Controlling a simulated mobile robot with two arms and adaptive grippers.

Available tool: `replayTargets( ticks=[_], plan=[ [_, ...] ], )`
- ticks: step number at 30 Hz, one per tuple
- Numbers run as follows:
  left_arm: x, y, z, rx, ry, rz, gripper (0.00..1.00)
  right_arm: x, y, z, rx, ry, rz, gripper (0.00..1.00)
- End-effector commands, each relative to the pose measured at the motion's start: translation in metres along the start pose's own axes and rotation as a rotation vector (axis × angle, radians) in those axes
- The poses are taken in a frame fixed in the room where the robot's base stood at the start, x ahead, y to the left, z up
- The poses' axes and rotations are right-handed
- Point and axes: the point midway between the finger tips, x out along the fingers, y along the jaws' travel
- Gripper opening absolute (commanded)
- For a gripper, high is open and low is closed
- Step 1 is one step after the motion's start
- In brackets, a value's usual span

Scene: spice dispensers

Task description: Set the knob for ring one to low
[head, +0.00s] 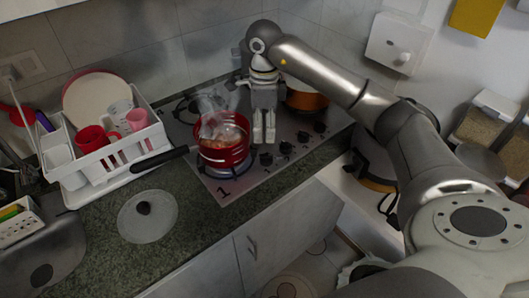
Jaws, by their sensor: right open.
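The stove (208,186) is set into the counter. Ring one, marked by a printed "1" (224,191), is at its near left corner, with a blue glow under a red pot (222,153). A row of black knobs runs along the front edge, including one just below my gripper (266,159) and others further right (285,148). The knob settings are too small to read. My right gripper (264,139) points down, open and empty, above the left part of the knob row, right of the pot. I cannot tell whether it touches a knob. My left gripper is not in view.
The pot's black handle (160,159) sticks out left. An orange pot (306,100) stands on the stove behind my right arm. A glass lid (147,216) lies on the counter, and a white dish rack (100,181) stands at left. The counter's front strip is clear.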

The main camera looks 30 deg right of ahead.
Motion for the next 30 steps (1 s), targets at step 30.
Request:
replayTargets(
  ticks=[30],
  plan=[
    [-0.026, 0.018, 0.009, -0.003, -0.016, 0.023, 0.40, 0.103, 0.000, 0.000, 0.004, 0.001, 0.001, 0.53]
  ],
)
